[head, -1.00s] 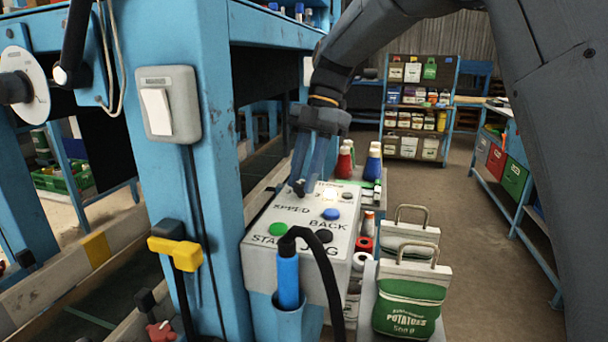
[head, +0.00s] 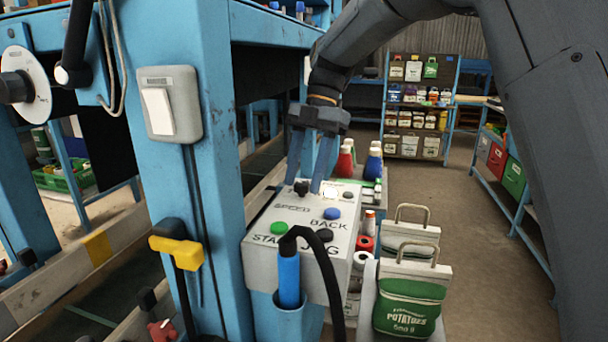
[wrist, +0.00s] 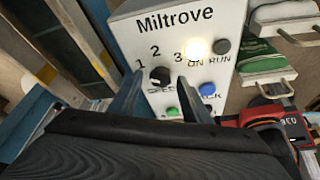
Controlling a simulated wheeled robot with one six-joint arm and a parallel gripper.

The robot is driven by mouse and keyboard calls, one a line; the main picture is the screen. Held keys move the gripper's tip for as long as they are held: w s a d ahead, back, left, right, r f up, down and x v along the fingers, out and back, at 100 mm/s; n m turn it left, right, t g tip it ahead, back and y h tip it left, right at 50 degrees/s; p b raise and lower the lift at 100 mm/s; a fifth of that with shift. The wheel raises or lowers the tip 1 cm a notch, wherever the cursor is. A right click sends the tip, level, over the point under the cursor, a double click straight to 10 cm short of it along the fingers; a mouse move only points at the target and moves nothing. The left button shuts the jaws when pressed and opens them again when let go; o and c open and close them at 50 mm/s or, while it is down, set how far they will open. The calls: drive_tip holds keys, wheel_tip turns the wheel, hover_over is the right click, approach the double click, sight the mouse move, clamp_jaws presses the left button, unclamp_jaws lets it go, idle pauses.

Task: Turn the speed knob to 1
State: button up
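The speed knob (wrist: 160,76) is small and black, on the sloped top of a white control box (wrist: 145,23). The numbers 1, 2 and 3 are printed in an arc around it. A pale mark on the knob seems to face the upper left, toward the 1, but it is tiny. In the head view the knob (head: 301,188) shows just below my fingertips. My gripper (head: 308,184) is open, its two fingers apart and clear of the knob. In the wrist view my gripper (wrist: 161,88) has one finger on each side of the knob, with gaps.
A lit lamp (wrist: 197,48) marked ON, a blue button (head: 332,214), a green button (head: 279,228) and a black button (head: 324,235) share the box. A blue-handled tool with a black cable (head: 289,280) stands in front. Potato sacks (head: 410,300) are at right.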

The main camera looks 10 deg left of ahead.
drive_tip(key=shift+r, duration=0.1)
drive_tip(key=v, duration=0.7)
drive_tip(key=shift+r+b, duration=0.25)
drive_tip(key=shift+b, duration=0.2)
drive_tip(key=shift+w+r, duration=0.1)
